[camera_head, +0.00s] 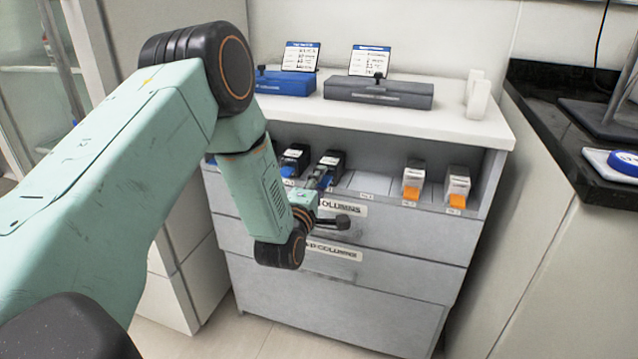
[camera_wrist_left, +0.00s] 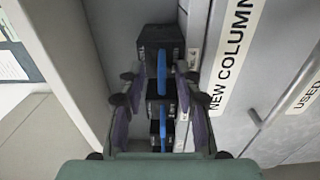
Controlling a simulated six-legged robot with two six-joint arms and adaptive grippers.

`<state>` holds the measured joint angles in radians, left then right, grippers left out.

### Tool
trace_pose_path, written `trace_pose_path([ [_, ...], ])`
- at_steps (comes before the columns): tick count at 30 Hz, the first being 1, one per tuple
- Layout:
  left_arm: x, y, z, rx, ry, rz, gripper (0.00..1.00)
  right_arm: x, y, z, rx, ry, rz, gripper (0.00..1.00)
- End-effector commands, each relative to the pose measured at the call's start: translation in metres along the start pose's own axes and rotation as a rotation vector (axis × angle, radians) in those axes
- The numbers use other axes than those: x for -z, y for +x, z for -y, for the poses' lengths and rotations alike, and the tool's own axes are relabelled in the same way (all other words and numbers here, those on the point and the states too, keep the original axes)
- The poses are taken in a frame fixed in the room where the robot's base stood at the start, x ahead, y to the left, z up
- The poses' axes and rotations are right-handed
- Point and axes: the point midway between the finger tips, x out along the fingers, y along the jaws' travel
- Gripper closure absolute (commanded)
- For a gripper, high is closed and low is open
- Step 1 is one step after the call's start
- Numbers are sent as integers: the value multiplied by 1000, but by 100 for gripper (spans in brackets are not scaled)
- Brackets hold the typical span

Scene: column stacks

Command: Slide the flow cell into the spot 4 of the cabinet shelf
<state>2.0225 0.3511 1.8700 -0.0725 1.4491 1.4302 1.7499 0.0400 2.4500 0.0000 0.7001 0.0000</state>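The cabinet shelf (camera_head: 385,183) is a recessed row of spots. Black boxes with blue fronts stand toward its left, and the rightmost one (camera_head: 334,160) is beside a bare spot (camera_head: 367,182) whose label is too small to read. I cannot tell which box is the flow cell. My left gripper (camera_head: 334,200) is at the shelf's front edge near that black box. In the left wrist view its fingers (camera_wrist_left: 158,75) are apart on both sides of a blue tab (camera_wrist_left: 163,72) on the black box (camera_wrist_left: 160,42), with gaps visible. The right gripper is out of view.
Two white boxes with orange fronts (camera_head: 412,180) (camera_head: 457,185) stand at the shelf's right. Blue (camera_head: 285,83) and grey (camera_head: 378,92) cases with signs are on the white cabinet top (camera_head: 345,112). Drawer handles stick out below. A dark counter (camera_head: 560,120) is at the right.

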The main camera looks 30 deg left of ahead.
Motion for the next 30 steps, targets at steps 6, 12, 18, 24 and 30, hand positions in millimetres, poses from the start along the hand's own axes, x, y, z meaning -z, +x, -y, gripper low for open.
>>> trace_pose_path([
  [6,0,-4,2,4,0,0,67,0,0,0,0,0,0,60],
  [12,0,-32,1,6,-1,1,67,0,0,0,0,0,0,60],
  [18,0,-72,1,6,-1,0,67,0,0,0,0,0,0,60],
  [24,0,-104,1,4,-1,0,67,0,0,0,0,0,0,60],
  [30,0,-119,0,2,0,0,67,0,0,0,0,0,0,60],
])
